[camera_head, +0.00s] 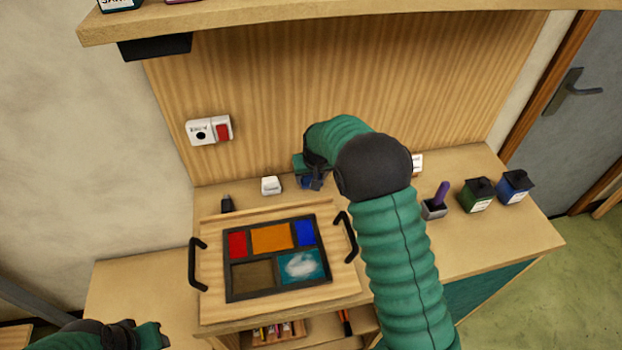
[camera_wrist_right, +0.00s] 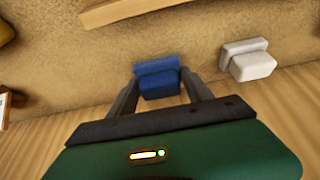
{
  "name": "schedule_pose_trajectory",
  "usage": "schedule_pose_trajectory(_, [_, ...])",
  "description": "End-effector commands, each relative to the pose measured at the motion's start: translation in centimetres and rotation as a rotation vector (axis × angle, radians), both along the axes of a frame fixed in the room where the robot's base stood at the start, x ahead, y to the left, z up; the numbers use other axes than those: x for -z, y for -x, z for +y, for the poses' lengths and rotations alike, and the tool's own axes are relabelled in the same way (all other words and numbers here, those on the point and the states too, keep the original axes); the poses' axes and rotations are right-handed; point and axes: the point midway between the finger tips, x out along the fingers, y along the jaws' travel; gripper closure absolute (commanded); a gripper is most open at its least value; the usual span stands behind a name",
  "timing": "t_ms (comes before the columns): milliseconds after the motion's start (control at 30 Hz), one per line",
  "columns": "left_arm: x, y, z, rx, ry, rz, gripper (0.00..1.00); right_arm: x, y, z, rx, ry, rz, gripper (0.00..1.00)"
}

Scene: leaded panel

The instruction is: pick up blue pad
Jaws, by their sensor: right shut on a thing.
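The blue pad (camera_wrist_right: 158,82) is a small blue block with a wider blue back part. It sits between the two dark fingers of my right gripper (camera_head: 312,182), which is shut on it. In the head view the gripper and pad are at the back of the worktop, and the pad is mostly hidden by the gripper. I cannot tell whether the pad touches the worktop. My left gripper (camera_head: 150,336) is at the lower left edge of the head view, away from the pad; its fingers do not show clearly.
A similar white pad (camera_head: 270,186) stands to the left of my right gripper. A framed colored-glass panel (camera_head: 229,297) lies on a handled board (camera_head: 208,308) in front. A purple-handled tool in a holder (camera_head: 434,209), a green bottle (camera_head: 477,196) and a blue bottle (camera_head: 514,187) stand right.

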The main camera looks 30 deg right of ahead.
Motion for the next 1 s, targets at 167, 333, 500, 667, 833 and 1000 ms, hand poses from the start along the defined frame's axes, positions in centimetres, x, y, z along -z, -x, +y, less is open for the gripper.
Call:
schedule_pose_trajectory(167, [0.0, 0.0, 0.0, 0.000, 0.000, 0.000, 0.62, 0.1, 0.0, 0.0, 0.000, 0.000, 0.001, 0.80])
schedule_pose_trajectory(333, [0.0, 0.0, 0.0, 0.000, 0.000, 0.000, 0.62, 0.1, 0.0, 0.0, 0.000, 0.000, 0.001, 0.82])
schedule_pose_trajectory(500, [0.1, 0.0, 0.0, 0.000, 0.000, 0.000, 0.62, -1.3, -0.1, 0.0, 0.000, 0.000, -0.003, 0.82])
schedule_pose_trajectory(667, [0.2, 0.0, 0.0, 0.000, 0.000, 0.000, 0.62, -5.2, -0.1, 0.0, -0.001, 0.001, -0.005, 0.82])
schedule_pose_trajectory(833, [0.2, 0.0, 0.0, 0.000, 0.000, 0.000, 0.62, -8.7, 0.0, 0.0, 0.000, 0.001, -0.002, 0.82])
schedule_pose_trajectory(1000, [0.2, 0.0, 0.0, 0.000, 0.000, 0.000, 0.62, -10.0, 0.0, 0.0, 0.000, 0.000, 0.000, 0.82])
